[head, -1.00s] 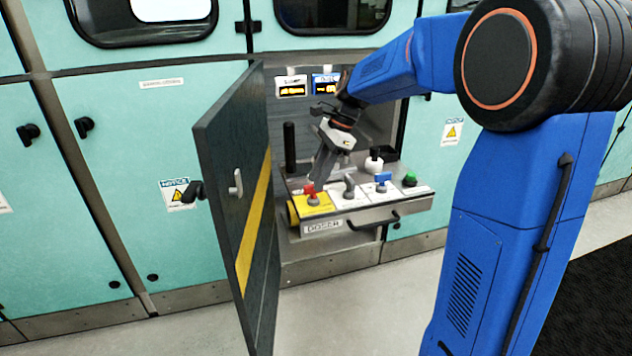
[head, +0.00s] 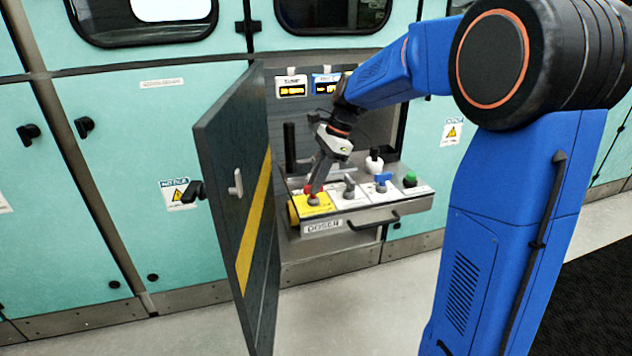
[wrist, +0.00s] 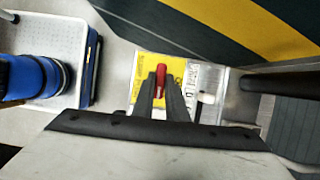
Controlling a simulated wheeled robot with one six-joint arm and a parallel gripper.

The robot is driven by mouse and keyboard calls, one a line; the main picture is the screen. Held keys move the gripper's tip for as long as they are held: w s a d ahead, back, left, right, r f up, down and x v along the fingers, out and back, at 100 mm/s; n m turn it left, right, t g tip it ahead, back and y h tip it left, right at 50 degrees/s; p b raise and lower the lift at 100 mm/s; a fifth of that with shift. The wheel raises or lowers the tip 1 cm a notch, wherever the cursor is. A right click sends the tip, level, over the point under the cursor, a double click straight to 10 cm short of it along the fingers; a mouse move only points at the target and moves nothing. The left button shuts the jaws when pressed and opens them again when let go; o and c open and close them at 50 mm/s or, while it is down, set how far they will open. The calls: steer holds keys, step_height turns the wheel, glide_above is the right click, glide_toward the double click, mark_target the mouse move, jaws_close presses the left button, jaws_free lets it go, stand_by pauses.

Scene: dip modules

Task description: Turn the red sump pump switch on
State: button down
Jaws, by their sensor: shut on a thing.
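The red sump pump switch (wrist: 160,74) stands on a yellow plate (wrist: 148,68) at the left end of the pulled-out control drawer. In the head view the red switch (head: 308,189) is mostly covered by the fingers. My gripper (head: 315,187) reaches down onto it from above. In the wrist view the two dark fingers of my gripper (wrist: 160,88) are closed on either side of the red handle, with its upper end showing between them. The base of the switch is partly hidden.
The open dark door (head: 235,200) stands close on the left. A black post (head: 290,148) rises behind the drawer. The floor in front is clear.

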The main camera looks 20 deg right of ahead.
steer(key=n+g, duration=0.1)
steer(key=n, duration=0.1)
steer(key=n+g, duration=0.1)
steer(key=n, duration=0.1)
steer(key=shift+w+n, duration=0.2)
steer(key=shift+n, duration=0.2)
steer(key=n, duration=0.2)
steer(key=n+g+h, duration=0.1)
steer(key=n, duration=0.1)
steer(key=shift+w+a+n, duration=0.1)
steer(key=shift+a+n, duration=0.05)
steer(key=shift+n, duration=0.15)
steer(key=n+h, duration=0.1)
steer(key=n, duration=0.1)
steer(key=n+g, duration=0.1)
steer(key=n, duration=0.1)
steer(key=shift+a+h, duration=0.15)
steer(key=shift+h, duration=0.25)
steer(key=shift+w+a+n+g+h, duration=0.15)
steer(key=shift+n+h, duration=0.25)
steer(key=shift+n, duration=0.65)
steer(key=shift+s+d+n+g+h, duration=0.15)
steer(key=shift+n+h, duration=0.25)
steer(key=shift+n, duration=0.65)
steer(key=shift+w+a, duration=0.1)
steer(key=c, duration=1.8)
jaws_free()
steer(key=shift+o, duration=0.2)
